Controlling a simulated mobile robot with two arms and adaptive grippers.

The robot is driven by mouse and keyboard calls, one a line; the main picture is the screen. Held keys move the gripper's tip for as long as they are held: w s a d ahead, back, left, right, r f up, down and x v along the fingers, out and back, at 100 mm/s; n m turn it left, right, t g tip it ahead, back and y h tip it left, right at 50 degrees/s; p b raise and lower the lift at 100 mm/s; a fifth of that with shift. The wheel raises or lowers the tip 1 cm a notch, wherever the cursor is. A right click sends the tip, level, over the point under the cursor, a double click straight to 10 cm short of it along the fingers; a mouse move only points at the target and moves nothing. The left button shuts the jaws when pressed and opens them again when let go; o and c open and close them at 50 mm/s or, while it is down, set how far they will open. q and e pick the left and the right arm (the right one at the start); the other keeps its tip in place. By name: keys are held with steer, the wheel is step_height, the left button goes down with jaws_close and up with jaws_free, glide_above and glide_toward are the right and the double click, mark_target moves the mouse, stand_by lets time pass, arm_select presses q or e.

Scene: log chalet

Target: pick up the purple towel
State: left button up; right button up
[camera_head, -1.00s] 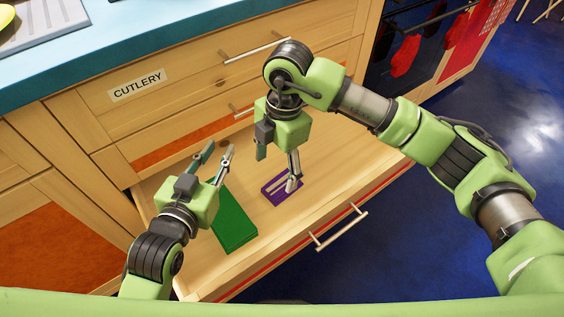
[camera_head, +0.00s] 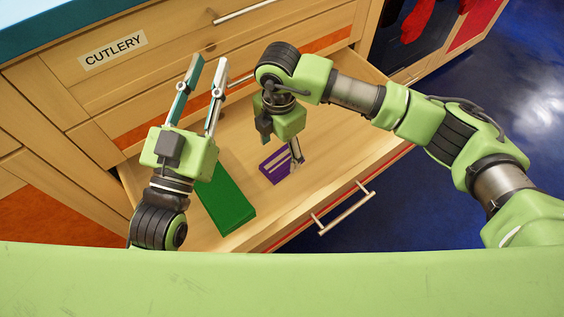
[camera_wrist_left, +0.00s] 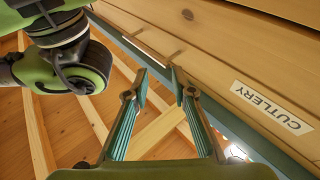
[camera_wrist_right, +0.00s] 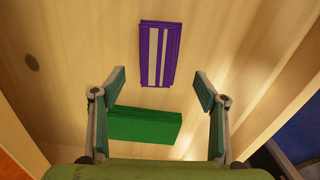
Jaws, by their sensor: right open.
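The purple towel (camera_head: 279,170), folded and with white stripes, lies flat on the floor of the open drawer. It shows whole in the right wrist view (camera_wrist_right: 147,57). My right gripper (camera_head: 281,148) hangs over the drawer and hides part of the towel in the head view. It is open and empty, its fingertips apart; in the right wrist view the towel appears between and beyond them. My left gripper (camera_head: 208,62) is open and empty, raised in front of the cutlery drawer front, its fingers pointing away from me.
A folded green item (camera_head: 229,203) lies in the drawer to the left of the towel. The open drawer (camera_head: 345,155) has side walls and a front with a bar handle (camera_head: 345,208). Closed drawer fronts with a CUTLERY label (camera_head: 113,49) stand behind it.

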mark_target(279, 162)
steer(key=shift+f, duration=0.35)
step_height(279, 162, down, 4)
steer(key=shift+w+f+b, duration=0.1)
steer(key=shift+b, duration=0.95)
steer(key=shift+f, duration=0.15)
arm_select(q)
steer(key=s+r+t+h, duration=0.2)
steer(key=s+r+t, duration=0.3)
steer(key=r, duration=0.4)
steer(key=shift+s+a+t+h, duration=0.3)
steer(key=shift+s+t, duration=0.1)
steer(key=shift+s, duration=0.3)
arm_select(e)
steer(key=c, duration=0.9)
